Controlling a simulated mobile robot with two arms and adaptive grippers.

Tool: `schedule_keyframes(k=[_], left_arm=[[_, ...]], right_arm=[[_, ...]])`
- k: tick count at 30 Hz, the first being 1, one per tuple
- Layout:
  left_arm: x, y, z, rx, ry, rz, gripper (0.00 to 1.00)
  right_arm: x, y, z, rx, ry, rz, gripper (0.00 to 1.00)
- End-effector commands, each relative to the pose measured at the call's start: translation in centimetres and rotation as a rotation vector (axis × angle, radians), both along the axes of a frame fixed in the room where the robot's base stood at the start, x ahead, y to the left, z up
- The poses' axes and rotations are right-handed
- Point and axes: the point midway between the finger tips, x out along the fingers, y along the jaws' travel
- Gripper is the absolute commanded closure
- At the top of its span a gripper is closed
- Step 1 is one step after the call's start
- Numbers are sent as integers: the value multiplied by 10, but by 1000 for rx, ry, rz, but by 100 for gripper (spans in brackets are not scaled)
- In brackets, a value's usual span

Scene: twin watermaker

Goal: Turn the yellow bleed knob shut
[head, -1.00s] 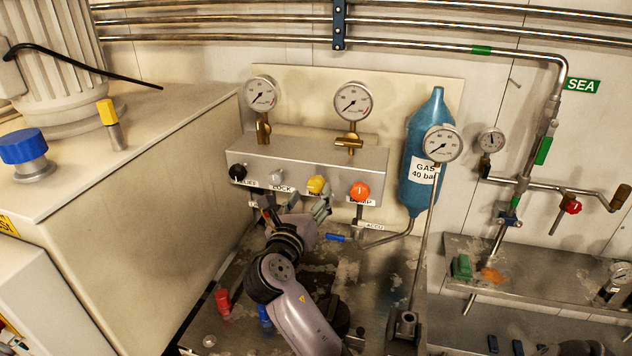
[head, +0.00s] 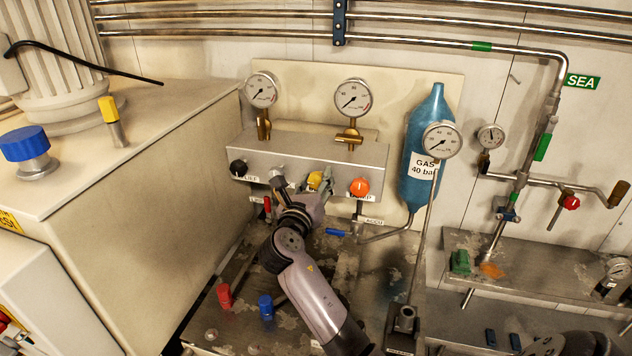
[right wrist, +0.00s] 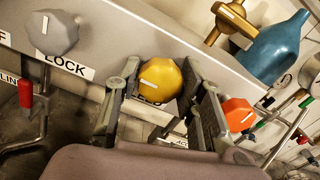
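The yellow bleed knob (head: 315,180) is on the front of the grey valve block (head: 300,153), between the grey lock knob (head: 277,173) and the orange knob (head: 359,187). It is faceted, with a short white mark, in the right wrist view (right wrist: 160,80). My right gripper (head: 308,192) is at the knob. In the right wrist view its two fingers (right wrist: 160,70) stand apart, one on each side of the knob. I cannot tell whether either finger touches it. The label under the knob is partly hidden. My left gripper is not in view.
A black knob (head: 238,168) is at the block's left end. Two gauges (head: 261,91) (head: 352,99) stand above the block. A blue gas bottle (head: 419,150) and a gauge on a thin stem (head: 441,139) are to the right. Red (head: 224,296) and blue (head: 265,306) handles are below.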

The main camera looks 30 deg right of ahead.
Motion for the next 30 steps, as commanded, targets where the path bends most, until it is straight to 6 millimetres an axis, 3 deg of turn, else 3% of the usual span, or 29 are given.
schedule_keyframes(k=[13, 30], left_arm=[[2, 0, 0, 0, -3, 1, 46], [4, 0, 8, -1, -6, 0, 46]], right_arm=[[0, 0, 0, 0, 0, 1, 95], [0, 0, 1, 135, -158, 1, 95]])
